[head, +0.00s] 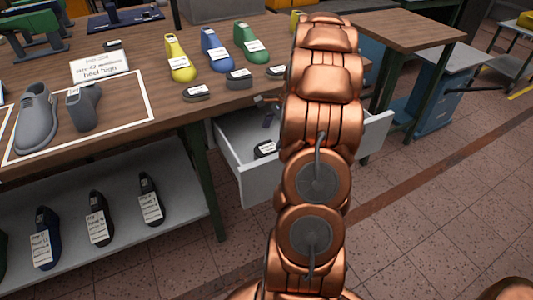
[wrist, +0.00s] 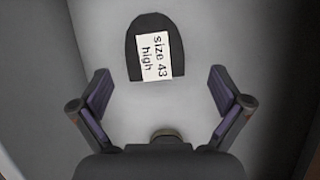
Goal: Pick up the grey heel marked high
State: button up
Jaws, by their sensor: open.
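A dark grey heel (wrist: 150,24) with a white label reading "size 43 high" lies flat in the open drawer, seen in the wrist view. It also shows in the head view (head: 265,149), left of my arm. My gripper (wrist: 160,84) is open and empty, its two fingers spread on either side, a little short of the heel in the wrist view. In the head view my arm reaches over the drawer and hides much of its inside. A small part of my gripper (head: 270,112) shows beside the arm.
The light grey drawer (head: 236,165) has raised walls under the bench. On the bench stand yellow (head: 180,62), blue (head: 215,50) and green (head: 250,45) lasts, with small dark labelled heels (head: 198,93) before them. A sign (head: 98,68) reads "heel high" behind a grey last (head: 36,120).

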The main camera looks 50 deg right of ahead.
aim_at(269, 147)
jog(key=x, duration=0.4)
jog(key=shift+s+f, duration=0.2)
jog(key=shift+s, duration=0.15)
jog(key=shift+w+a+f, duration=0.1)
jog(key=shift+a+f, duration=0.1)
jog(key=shift+f, duration=0.25)
jog(key=c, duration=1.2)
